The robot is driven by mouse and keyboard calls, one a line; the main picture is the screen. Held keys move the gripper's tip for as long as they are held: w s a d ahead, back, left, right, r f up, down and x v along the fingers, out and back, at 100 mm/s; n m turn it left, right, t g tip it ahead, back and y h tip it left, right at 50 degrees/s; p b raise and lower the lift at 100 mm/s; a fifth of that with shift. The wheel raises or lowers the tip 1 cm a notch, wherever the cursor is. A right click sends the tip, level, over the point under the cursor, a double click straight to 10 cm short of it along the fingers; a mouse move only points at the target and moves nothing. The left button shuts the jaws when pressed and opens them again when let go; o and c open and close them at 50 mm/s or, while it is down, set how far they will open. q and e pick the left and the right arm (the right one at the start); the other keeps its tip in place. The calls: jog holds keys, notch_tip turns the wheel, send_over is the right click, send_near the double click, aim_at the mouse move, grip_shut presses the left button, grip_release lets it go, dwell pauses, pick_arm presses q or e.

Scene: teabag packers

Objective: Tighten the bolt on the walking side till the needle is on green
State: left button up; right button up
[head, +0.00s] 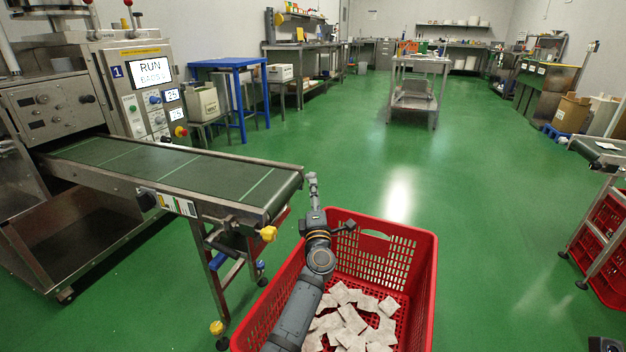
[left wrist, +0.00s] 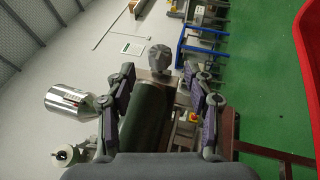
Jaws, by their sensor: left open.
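The conveyor (head: 170,168) with a dark green belt runs out from the packing machine at the left. A yellow knob (head: 268,233) sits at its near end, low on the frame. A small coloured label or gauge (head: 178,204) is on its near side; I cannot make out a needle. My left gripper (head: 332,200) is open just right of the conveyor's end, above the red crate's far left corner. In the left wrist view, a grey faceted knob (left wrist: 160,57) shows between the open fingers (left wrist: 159,75); I cannot tell if it is the bolt. My right gripper is out of view.
A red crate (head: 425,270) with several white teabags (head: 350,322) stands on the floor under my left arm. The packing machine (head: 55,115) has a lit "RUN" screen (head: 148,74). Another conveyor (head: 600,150) stands at the right.

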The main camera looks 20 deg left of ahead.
pick_arm(q)
jog(key=b+x, duration=0.2)
jog(key=x, duration=0.4)
jog(key=shift+w+f, duration=0.1)
jog(key=shift+w+a, duration=0.2)
jog(key=shift+w, duration=0.1)
jog(key=shift+r, duration=0.25)
grip_shut()
